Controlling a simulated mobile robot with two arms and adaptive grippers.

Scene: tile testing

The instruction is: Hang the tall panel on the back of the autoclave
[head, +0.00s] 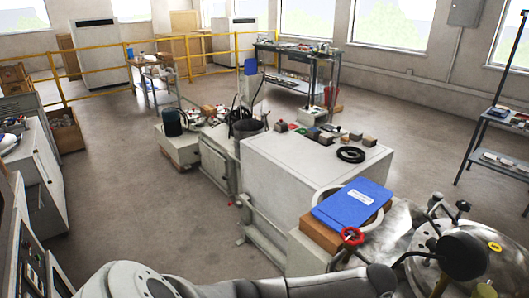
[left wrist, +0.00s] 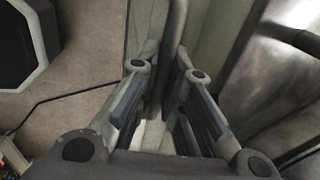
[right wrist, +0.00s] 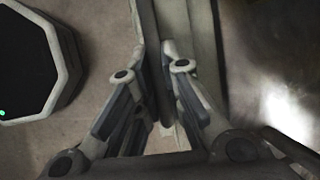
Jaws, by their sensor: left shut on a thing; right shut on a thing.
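Both grippers are outside the head view. In the left wrist view, my left gripper (left wrist: 164,75) is shut on a thin upright grey edge (left wrist: 168,45), apparently the tall panel. In the right wrist view, my right gripper (right wrist: 157,62) is shut on a similar grey edge (right wrist: 150,28). The panel's full outline is hidden in both close views. A round steel vessel (head: 425,242) with a clamped lid, apparently the autoclave, stands at the lower right of the head view. Its back cannot be made out clearly.
A large white cabinet (head: 290,185) stands left of the vessel. A blue binder (head: 352,204) lies near it, with a red handwheel (head: 352,236) beside it. A control console (head: 30,260) stands at the lower left. The floor (head: 130,180) between is clear.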

